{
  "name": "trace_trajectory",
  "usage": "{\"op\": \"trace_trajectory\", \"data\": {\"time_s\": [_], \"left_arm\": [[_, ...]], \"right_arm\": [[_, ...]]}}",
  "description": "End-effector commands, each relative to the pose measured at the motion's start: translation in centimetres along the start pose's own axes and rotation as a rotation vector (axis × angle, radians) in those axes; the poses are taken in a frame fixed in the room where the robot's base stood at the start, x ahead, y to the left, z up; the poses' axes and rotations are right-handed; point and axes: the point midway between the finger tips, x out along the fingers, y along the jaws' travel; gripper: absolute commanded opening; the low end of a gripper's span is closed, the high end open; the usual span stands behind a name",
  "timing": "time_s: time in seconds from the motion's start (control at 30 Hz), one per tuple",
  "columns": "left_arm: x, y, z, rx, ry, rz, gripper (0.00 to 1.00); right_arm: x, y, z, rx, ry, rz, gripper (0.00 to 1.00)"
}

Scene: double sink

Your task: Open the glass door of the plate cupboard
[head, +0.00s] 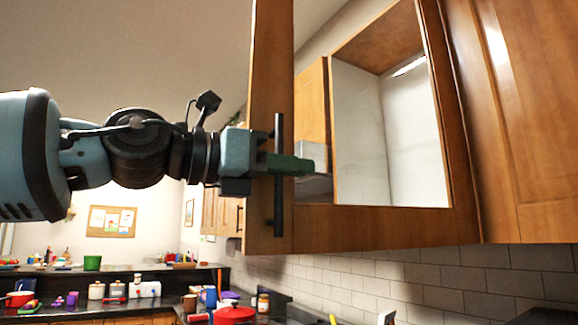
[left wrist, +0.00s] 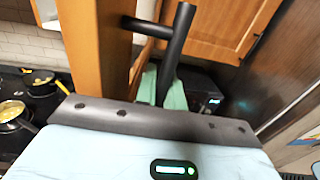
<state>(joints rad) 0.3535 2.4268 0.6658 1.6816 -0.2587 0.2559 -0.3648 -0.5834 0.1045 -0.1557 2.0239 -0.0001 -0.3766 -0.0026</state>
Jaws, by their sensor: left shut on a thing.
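The glass door (head: 266,60) has a wooden frame and a black vertical bar handle (head: 278,215) on its left stile. The door appears swung out from the plate cupboard: the pale interior (head: 362,130) shows through the glass, and a neighbouring cabinet shows through its left part. My left gripper (head: 285,164) is shut on the handle at mid-height, its green fingers pointing right. In the left wrist view the handle (left wrist: 181,38) runs down between the green fingers (left wrist: 172,92), beside the wooden stile (left wrist: 100,45). My right gripper is out of view.
A closed wooden cupboard door (head: 525,110) adjoins on the right. White tiles (head: 400,275) line the wall below. A counter with a red pot (head: 234,314) lies lower down. The left wrist view shows a stove with pans (left wrist: 12,112).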

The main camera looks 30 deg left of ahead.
Motion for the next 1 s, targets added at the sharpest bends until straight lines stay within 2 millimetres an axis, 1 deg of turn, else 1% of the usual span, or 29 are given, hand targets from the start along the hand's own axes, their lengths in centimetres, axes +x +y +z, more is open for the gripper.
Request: {"op": "trace_trajectory", "data": {"time_s": [0.3, 0.33, 0.5, 0.83, 0.93, 1.0], "left_arm": [[0.0, 0.0, 0.0, 0.001, 0.0, 0.0, 0.0], [0.0, 0.0, 0.0, 0.001, 0.0, 0.0, 0.12], [0.0, 0.0, 0.0, 0.001, 0.0, 0.0, 0.32], [-0.3, 0.0, 0.0, 0.001, 0.0, 0.0, 0.32], [-1.1, 0.0, 0.0, 0.001, -0.001, 0.0, 0.32], [-2.0, 0.1, 0.0, 0.0, -0.003, 0.001, 0.32]], "right_arm": [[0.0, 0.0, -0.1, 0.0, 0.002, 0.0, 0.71], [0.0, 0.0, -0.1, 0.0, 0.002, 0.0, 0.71], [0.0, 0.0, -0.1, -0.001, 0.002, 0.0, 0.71], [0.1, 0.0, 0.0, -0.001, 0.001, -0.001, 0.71], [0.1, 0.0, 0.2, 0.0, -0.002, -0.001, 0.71], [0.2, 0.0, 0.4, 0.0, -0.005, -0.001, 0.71]]}}
